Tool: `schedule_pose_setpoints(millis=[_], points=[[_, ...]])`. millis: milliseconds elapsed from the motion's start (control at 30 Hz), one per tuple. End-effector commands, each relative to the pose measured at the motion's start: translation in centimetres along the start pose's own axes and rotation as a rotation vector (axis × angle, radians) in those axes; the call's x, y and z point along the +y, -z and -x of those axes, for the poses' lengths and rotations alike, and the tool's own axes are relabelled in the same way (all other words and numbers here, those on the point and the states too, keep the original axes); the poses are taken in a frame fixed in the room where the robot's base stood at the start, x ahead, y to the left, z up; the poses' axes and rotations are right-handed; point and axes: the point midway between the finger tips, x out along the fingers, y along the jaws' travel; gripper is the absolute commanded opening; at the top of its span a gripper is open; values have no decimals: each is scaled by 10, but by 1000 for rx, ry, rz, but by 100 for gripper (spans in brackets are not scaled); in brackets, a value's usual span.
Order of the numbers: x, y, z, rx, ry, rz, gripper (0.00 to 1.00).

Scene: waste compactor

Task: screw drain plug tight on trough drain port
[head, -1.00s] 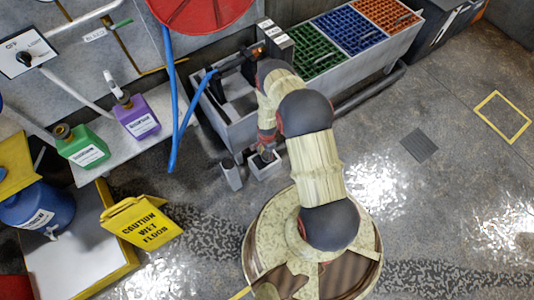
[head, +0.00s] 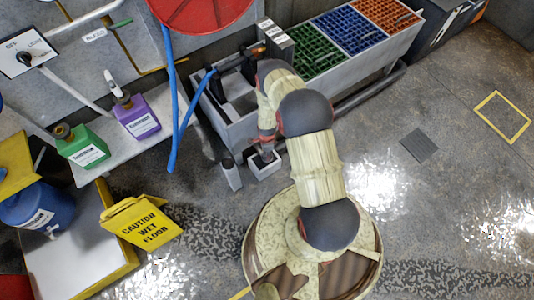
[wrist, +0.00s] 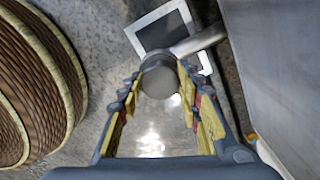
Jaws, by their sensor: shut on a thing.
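In the wrist view, my gripper (wrist: 159,88) has its fingertips shut on the drain plug (wrist: 160,77), a short grey round piece. A grey metal pipe (wrist: 202,40), which looks like the trough drain port, runs from the right to just behind the plug. I cannot tell whether the two are threaded together. The trough (head: 236,122) stands at the back in the head view. Its flat grey side fills the right of the wrist view (wrist: 275,60). My arm hides the gripper and plug in the head view.
A white open box (head: 264,170) stands on the floor by the trough; it also shows in the wrist view (wrist: 138,35). A narrow grey piece (head: 231,176) stands beside it. A yellow wet-floor sign (head: 142,222) is at left.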

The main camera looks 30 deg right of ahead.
Motion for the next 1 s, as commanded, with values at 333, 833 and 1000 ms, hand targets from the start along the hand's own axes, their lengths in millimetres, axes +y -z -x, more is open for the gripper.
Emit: schedule_pose_setpoints(millis=[333, 833, 1000], points=[[0, 0, 0, 0, 1, 2, 53], [0, 0, 0, 0, 0, 3, 53], [0, 0, 0, 0, 0, 38, 53]])
